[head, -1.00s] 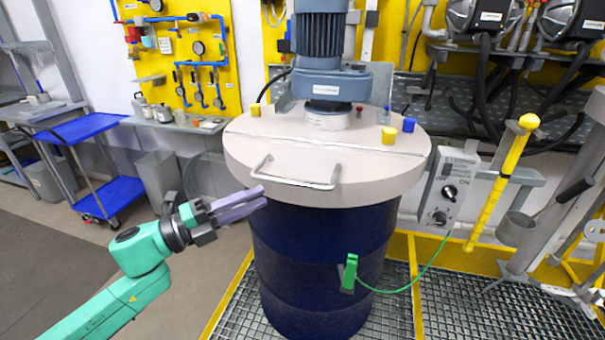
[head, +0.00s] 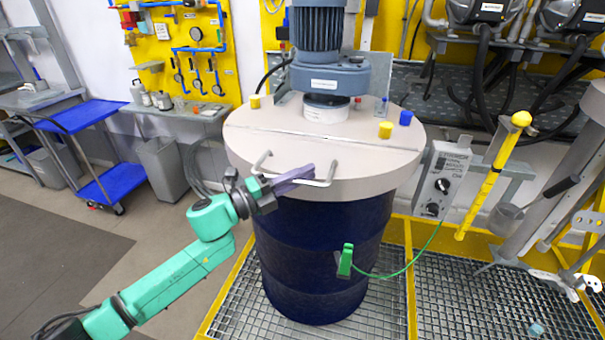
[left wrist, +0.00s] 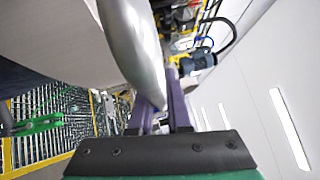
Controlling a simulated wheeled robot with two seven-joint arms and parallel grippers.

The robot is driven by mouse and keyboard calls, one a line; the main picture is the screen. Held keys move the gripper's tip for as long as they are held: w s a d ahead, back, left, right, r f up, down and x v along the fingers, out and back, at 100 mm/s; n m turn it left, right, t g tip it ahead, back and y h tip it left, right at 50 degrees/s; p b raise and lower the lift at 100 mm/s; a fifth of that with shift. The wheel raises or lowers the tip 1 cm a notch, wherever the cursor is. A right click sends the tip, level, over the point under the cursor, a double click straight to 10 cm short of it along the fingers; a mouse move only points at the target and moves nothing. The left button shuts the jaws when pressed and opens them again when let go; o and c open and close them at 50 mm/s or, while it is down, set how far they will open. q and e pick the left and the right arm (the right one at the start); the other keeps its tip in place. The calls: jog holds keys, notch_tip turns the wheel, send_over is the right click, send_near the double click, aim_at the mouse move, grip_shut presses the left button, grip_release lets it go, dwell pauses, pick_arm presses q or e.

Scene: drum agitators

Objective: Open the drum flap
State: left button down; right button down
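The blue drum (head: 320,250) stands upright with a pale round lid. The lid's front part is the flap (head: 350,165), lying flat, with a metal bar handle (head: 325,183) near its front edge. My left gripper (head: 305,172) is at the handle, its purple fingers overlapping the handle's left part. In the left wrist view, the handle (left wrist: 135,45) looms large beside the fingers (left wrist: 168,110), which stand apart with a narrow gap. I cannot tell whether the bar lies between them or touches them. My right gripper is not in view.
A motor (head: 325,70) stands on the lid's rear part, with yellow caps (head: 385,130) and a blue cap (head: 406,118) around it. A green clamp (head: 346,262) with a cable hangs on the drum's front. A control box (head: 440,180) and yellow post (head: 492,175) stand to the right.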

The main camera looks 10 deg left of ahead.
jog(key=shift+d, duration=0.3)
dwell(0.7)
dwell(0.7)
